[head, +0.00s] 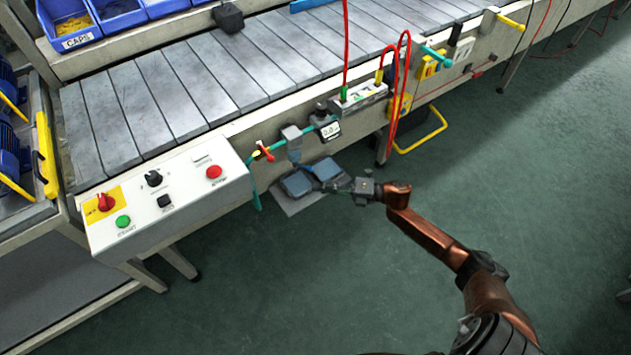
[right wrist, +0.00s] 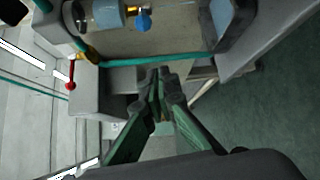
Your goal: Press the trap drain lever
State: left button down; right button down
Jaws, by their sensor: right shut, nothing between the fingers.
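Below the conveyor's front edge, a grey trap body (head: 291,132) with a bluish bowl (head: 294,153) sits on a teal pipe. In the right wrist view, a small blue knob (right wrist: 143,20) shows near the top; I cannot tell for sure that it is the drain lever. A red-handled valve (head: 265,152) sits on the pipe left of the trap, also seen at left in the wrist view (right wrist: 71,76). My right gripper (head: 338,187) is shut and empty, below and right of the trap in the head view. In the wrist view its fingertips (right wrist: 160,76) appear below the teal pipe. My left gripper is out of view.
Blue containers (head: 297,184) on a grey sheet (head: 307,203) lie low beneath the trap. A control box (head: 165,196) stands left. Red hoses (head: 404,75) and a yellow frame (head: 425,145) are right. Open green floor lies in front.

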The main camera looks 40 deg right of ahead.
jog(key=d, duration=0.9)
jog(key=shift+s+r, duration=0.25)
jog(key=shift+s, duration=0.15)
jog(key=shift+d, duration=0.1)
